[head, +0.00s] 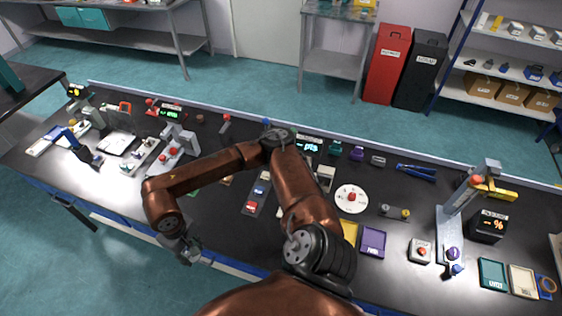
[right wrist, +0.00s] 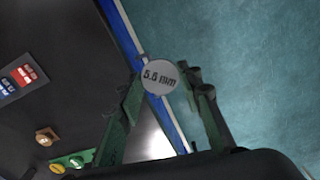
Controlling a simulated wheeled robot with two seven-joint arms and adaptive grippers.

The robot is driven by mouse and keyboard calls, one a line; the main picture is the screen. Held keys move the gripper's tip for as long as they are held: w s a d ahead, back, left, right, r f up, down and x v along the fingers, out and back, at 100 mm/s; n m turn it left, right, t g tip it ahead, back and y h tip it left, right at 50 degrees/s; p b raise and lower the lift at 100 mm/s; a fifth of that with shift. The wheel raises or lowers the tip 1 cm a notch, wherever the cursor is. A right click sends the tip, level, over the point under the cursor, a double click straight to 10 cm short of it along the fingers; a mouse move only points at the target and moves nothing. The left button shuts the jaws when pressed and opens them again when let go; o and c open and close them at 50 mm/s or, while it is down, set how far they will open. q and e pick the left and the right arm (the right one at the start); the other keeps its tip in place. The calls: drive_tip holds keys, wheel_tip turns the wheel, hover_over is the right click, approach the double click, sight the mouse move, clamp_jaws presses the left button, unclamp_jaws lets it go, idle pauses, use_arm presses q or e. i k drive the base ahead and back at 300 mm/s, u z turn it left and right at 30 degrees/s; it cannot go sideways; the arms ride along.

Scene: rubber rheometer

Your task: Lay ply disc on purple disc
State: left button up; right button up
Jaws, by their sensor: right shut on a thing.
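My right gripper (head: 190,256) hangs low near the front edge of the bench. In the right wrist view its green fingers (right wrist: 162,84) are shut on a small pale grey disc (right wrist: 160,76) marked "5.5 mm", which I take as the ply disc; its face is towards the camera. In the head view the disc is too small to tell. I cannot make out a purple disc for certain. A purple tray (head: 373,243) lies right of my arm, and a small purple piece (head: 453,254) sits on a grey stand further right. My left gripper is not in view.
The dark bench (head: 330,283) holds several instruments. A panel with red and blue blocks (right wrist: 22,78) and a green holder (right wrist: 75,161) lie near the right gripper. A white round dial (head: 351,198) with a red knob stands right of my arm. Bare bench lies left of the right gripper.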

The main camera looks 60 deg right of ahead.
sight(455, 252)
drive_tip(key=k, duration=0.6)
drive_tip(key=z, duration=2.55)
drive_tip(key=i, duration=0.5)
